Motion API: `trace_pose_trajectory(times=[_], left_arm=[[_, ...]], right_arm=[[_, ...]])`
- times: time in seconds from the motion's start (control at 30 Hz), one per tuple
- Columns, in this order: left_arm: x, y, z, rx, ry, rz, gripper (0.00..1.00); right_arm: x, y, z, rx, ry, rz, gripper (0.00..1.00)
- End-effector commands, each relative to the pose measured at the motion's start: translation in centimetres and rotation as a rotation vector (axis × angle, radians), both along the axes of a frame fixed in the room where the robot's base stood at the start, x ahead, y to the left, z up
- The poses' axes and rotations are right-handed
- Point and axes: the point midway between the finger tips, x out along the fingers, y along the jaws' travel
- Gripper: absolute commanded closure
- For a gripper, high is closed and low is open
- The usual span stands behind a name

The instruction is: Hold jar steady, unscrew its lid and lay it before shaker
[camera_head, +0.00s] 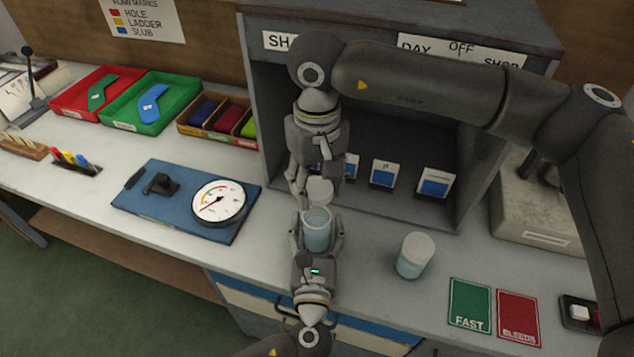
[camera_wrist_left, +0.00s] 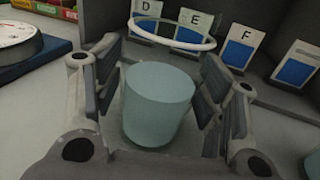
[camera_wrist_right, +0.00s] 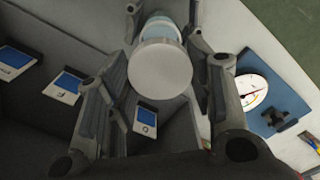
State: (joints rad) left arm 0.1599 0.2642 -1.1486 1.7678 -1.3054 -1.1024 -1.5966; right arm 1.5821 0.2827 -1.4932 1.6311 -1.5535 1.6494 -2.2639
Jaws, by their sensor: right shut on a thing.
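The jar (camera_head: 316,236) is clear with pale blue-green contents and stands upright at the front of the counter. Its top rim is open. My left gripper (camera_head: 317,240) is shut around its sides; in the left wrist view the jar (camera_wrist_left: 157,105) sits between both fingers. My right gripper (camera_head: 312,190) points down above the jar, shut on the white round lid (camera_head: 320,191). In the right wrist view the lid (camera_wrist_right: 160,70) lies between the fingers, apart from the jar. A second container (camera_head: 415,256), white-capped with similar contents, stands to the right; I cannot tell whether it is the shaker.
A grey cubby (camera_head: 465,180) with blue-marked cards stands behind the grippers. A blue board (camera_head: 150,207) with a dial gauge (camera_head: 218,202) lies left. Green (camera_head: 470,305) and red (camera_head: 518,318) cards lie right. Bare counter shows around the white-capped container.

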Motion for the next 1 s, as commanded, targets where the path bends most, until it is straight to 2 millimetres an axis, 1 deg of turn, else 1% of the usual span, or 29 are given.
trace_pose_trajectory(times=[0.33,0.47,0.57,0.8,0.9,1.0], left_arm=[[0.0,0.0,0.0,0.000,0.000,0.000,0.23],[-0.8,0.0,-0.1,0.000,0.001,-0.001,0.23],[-2.2,0.1,-0.1,0.000,0.004,-0.002,0.23],[-7.4,0.4,-0.1,-0.001,0.004,-0.001,0.23],[-9.3,0.5,-0.1,-0.001,0.004,-0.001,0.23],[-10.7,0.6,-0.1,0.000,0.004,0.000,0.23]], right_arm=[[0.0,0.0,0.0,0.000,0.000,0.000,0.80],[0.0,0.0,0.0,0.000,0.000,0.000,0.80],[0.0,0.0,0.0,0.000,0.000,0.000,0.80],[0.0,0.0,0.0,0.000,0.000,0.000,0.80],[0.0,0.0,0.0,0.000,0.000,0.000,0.80],[0.0,0.0,0.0,0.000,0.000,0.000,0.80]])
